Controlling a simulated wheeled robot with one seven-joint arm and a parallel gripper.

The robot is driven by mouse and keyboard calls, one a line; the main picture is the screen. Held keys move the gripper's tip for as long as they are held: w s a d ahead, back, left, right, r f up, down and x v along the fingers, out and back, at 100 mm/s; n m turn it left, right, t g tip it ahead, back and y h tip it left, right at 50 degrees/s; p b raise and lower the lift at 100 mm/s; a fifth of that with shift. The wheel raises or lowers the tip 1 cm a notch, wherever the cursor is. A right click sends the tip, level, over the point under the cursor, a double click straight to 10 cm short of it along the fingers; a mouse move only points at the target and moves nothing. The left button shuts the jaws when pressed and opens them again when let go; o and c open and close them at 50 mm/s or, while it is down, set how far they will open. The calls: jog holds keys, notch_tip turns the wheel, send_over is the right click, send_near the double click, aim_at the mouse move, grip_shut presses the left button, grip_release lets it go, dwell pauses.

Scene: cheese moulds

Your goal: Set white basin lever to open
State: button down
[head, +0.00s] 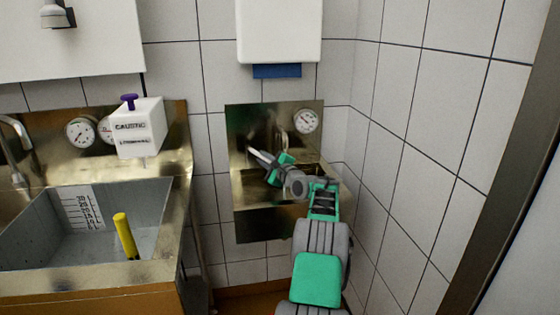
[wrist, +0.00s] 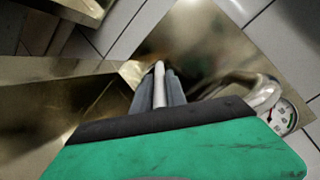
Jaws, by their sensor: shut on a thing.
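My gripper (head: 260,157) is at the small steel hand basin (head: 262,222) on the back wall, in front of its shiny splashback. In the wrist view my gripper (wrist: 159,98) has its two grey fingers closed around a slim whitish lever (wrist: 160,82). The lever sticks up between the fingers, with the splashback behind it. Its lower part is hidden by the fingers and the green gripper body. In the head view I cannot tell the lever apart from the fingers. Its exact setting cannot be told.
A curved spout (wrist: 245,84) and a round gauge (head: 305,121) are just right of my gripper. A white dispenser (head: 279,32) hangs above. At left stand a large sink (head: 110,270), a yellow-topped rod (head: 124,232) and a caustic box (head: 138,130). A tiled wall closes the right.

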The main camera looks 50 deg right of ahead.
jog(key=shift+s+f, duration=0.1)
jog(key=shift+f, duration=0.45)
jog(key=c, duration=1.6)
grip_release()
jog(key=shift+c, duration=0.2)
jog(key=shift+o, duration=1.4)
jog(key=shift+r, duration=0.3)
jog(key=v, duration=0.7)
jog(key=shift+s, duration=0.4)
